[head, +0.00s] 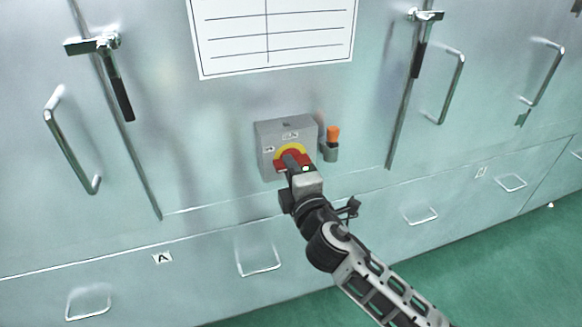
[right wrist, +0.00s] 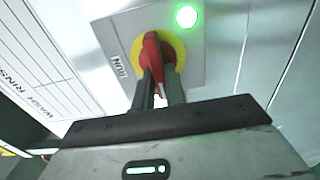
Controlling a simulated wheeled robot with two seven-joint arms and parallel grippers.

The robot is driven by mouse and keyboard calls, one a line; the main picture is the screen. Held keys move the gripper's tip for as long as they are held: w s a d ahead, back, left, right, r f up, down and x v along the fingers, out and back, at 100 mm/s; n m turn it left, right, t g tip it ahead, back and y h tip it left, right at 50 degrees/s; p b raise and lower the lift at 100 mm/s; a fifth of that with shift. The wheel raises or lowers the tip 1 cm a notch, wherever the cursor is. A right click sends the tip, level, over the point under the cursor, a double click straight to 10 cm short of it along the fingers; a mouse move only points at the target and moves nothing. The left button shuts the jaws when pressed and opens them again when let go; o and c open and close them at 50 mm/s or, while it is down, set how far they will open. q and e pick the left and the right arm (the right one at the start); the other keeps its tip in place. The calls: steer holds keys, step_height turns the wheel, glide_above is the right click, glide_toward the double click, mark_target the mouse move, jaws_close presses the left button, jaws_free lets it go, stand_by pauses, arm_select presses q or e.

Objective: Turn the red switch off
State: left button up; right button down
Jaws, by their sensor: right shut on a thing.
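The red switch (head: 280,164) is a red rotary handle on a yellow disc, on the front of a grey box (head: 266,134) fixed to a metal cabinet. My right gripper (head: 293,163) comes in from below and covers part of the handle. In the right wrist view, the red handle (right wrist: 152,52) stands between the two dark fingers of my right gripper (right wrist: 160,92), which are shut on it. A label reading RUN is beside the disc there, and a green lamp (right wrist: 186,16) is lit on the box. My left gripper is not in view.
An orange-topped item (head: 333,134) sits in a small grey holder just right of the box. A ruled white sheet (head: 275,35) hangs above. Latches (head: 108,60) and bar handles (head: 450,88) stick out on both sides. Green floor (head: 500,260) is open at lower right.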

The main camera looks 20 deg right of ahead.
stand_by(0.3)
steer(key=c, duration=1.6)
jaws_free()
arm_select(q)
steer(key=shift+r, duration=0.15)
arm_select(e)
steer(key=shift+o, duration=0.8)
steer(key=shift+s, duration=0.1)
